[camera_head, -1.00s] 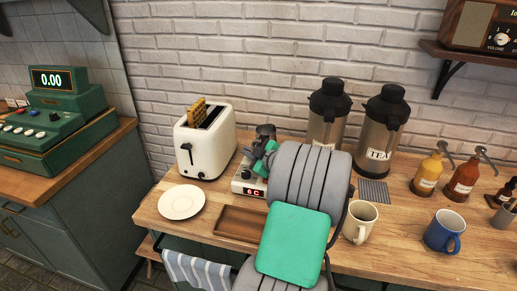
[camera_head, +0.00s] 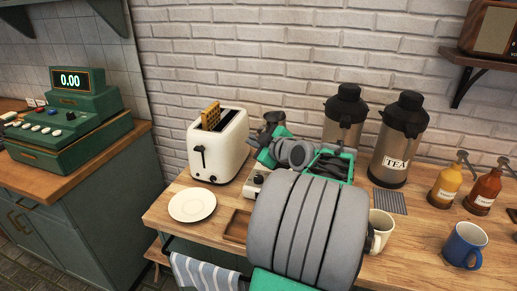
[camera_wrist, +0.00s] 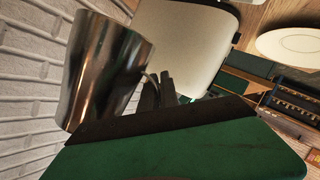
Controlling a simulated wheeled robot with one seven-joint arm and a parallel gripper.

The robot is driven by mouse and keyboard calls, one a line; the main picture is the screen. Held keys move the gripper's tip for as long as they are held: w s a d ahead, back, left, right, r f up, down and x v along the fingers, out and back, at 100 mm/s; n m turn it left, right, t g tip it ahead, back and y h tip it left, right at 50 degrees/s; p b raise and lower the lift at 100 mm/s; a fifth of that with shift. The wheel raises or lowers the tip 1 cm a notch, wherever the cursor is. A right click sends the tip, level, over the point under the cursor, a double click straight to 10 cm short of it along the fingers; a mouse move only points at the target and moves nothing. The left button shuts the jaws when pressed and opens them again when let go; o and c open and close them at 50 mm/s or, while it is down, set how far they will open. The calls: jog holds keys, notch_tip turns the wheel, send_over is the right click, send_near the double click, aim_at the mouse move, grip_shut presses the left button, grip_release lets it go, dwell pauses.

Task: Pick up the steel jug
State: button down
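The steel jug (camera_wrist: 105,70) is a shiny metal cylinder at the left of the wrist view, slanted in that picture. In the head view the jug (camera_head: 272,119) shows only as a small dark top behind my gripper, above the hot plate (camera_head: 256,182). My gripper (camera_wrist: 162,88) has its dark fingers close together at the jug's handle, on the jug's right side in the wrist view. The fingers appear shut on the handle. In the head view my gripper (camera_head: 264,150) and arm hide the jug's lower part and most of the hot plate.
A white toaster (camera_head: 218,150) with bread stands close left of the jug, with a white plate (camera_head: 192,205) before it. A wooden tray (camera_head: 237,226) lies in front. Two steel urns (camera_head: 397,150), a cream mug (camera_head: 381,228) and a blue mug (camera_head: 464,246) stand right.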

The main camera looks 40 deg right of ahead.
jog(key=s+a+r+b, duration=0.1)
jog(key=a+r, duration=0.3)
jog(key=a, duration=0.4)
jog(key=shift+s+a+b, duration=0.35)
jog(key=shift+s+b, duration=0.05)
jog(key=shift+s, duration=0.35)
jog(key=shift+r, duration=0.15)
